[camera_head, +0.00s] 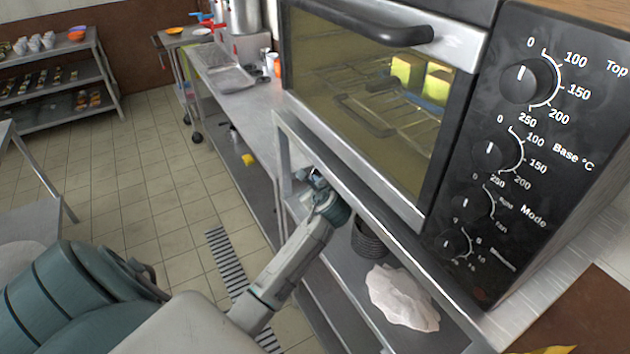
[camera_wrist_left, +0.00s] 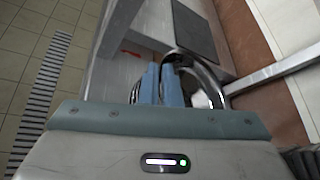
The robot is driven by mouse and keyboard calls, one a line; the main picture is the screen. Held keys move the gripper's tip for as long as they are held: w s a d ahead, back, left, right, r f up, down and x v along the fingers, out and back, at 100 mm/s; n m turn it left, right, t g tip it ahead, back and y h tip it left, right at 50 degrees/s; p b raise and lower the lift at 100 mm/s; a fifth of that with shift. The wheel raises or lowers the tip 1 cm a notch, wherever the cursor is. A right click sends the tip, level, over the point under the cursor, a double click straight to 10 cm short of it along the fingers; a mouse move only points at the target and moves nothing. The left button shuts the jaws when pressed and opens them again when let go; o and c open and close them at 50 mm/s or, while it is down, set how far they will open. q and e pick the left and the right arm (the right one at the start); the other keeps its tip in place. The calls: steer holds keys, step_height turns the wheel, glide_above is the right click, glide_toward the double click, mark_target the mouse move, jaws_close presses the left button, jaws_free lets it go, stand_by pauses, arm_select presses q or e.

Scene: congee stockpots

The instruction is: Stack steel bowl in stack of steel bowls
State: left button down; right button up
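My left gripper (camera_head: 318,178) reaches under the oven, at the shelf unit; it is small and partly hidden in the head view. In the left wrist view its two blue fingers (camera_wrist_left: 162,84) are close together, with only a narrow gap. A shiny steel bowl (camera_wrist_left: 208,84) is at the fingers, its curved rim running up to them; its wall appears pinched between them. More steel shows left of the fingers (camera_wrist_left: 135,91), and I cannot tell whether it is the same bowl or another. I cannot make out the stack of steel bowls clearly. My right gripper is out of view.
A dark ribbed round stack (camera_head: 368,240) and a crumpled white cloth (camera_head: 402,297) lie on the shelf under the oven (camera_head: 375,90). The metal shelf edge (camera_head: 350,180) runs close above my left gripper. A dark flat plate (camera_wrist_left: 193,30) lies beyond the bowl.

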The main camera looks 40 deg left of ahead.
arm_select(q)
steer(key=shift+f+p, duration=0.3)
stand_by(0.4)
steer(key=c, duration=1.6)
jaws_free()
steer(key=shift+o, duration=0.2)
steer(key=b+v, duration=0.2)
steer(key=v, duration=0.9)
steer(key=shift+w, duration=0.1)
